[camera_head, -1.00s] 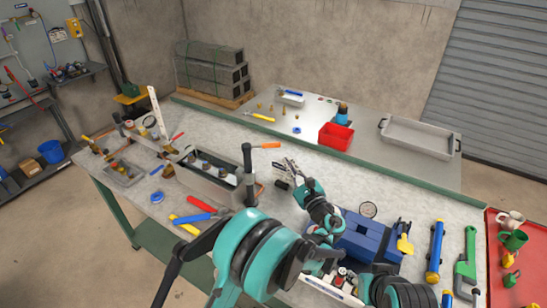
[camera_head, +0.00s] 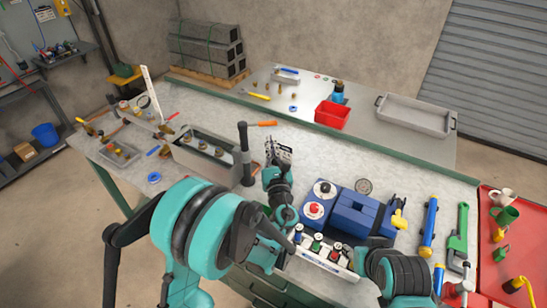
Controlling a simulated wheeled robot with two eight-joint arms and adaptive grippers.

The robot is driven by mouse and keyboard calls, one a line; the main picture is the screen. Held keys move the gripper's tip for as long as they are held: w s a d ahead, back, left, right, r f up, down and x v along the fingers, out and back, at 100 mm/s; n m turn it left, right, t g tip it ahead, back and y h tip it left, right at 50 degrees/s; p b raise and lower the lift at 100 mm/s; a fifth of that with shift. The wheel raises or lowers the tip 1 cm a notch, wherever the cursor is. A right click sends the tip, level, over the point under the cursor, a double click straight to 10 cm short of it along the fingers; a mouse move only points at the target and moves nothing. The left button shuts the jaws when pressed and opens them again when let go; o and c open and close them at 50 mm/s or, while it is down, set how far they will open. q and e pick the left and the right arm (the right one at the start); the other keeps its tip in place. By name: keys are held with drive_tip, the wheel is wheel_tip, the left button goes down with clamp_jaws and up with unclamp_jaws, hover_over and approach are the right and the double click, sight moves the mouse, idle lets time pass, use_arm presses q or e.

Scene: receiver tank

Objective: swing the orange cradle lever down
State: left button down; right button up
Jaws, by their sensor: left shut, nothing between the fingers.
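The orange lever (camera_head: 264,124) sticks out roughly level to the right from the top of a black upright post (camera_head: 243,146). The post stands at the right end of a grey open box (camera_head: 190,160) holding several round brass-coloured parts. My left gripper (camera_head: 279,148) is shut with nothing in it. In the picture it is just below and right of the lever's free end; a gap shows between them. My right arm shows at the bottom right, but its gripper is not in view.
A blue block (camera_head: 352,211), a unit with red and white dials (camera_head: 316,207) and a button box (camera_head: 318,252) stand right of my left arm. A red bin (camera_head: 332,115) and a grey tray (camera_head: 415,114) are behind. Bench surface around the gripper is mostly clear.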

sight(269, 125)
use_arm(q)
drive_tip(key=shift+x, duration=2.3)
drive_tip(key=shift+b, duration=0.3)
drive_tip(key=shift+b+x, duration=0.35)
drive_tip(key=shift+x, duration=0.5)
drive_tip(key=shift+w+d+r, duration=0.1)
drive_tip(key=shift+d, duration=0.05)
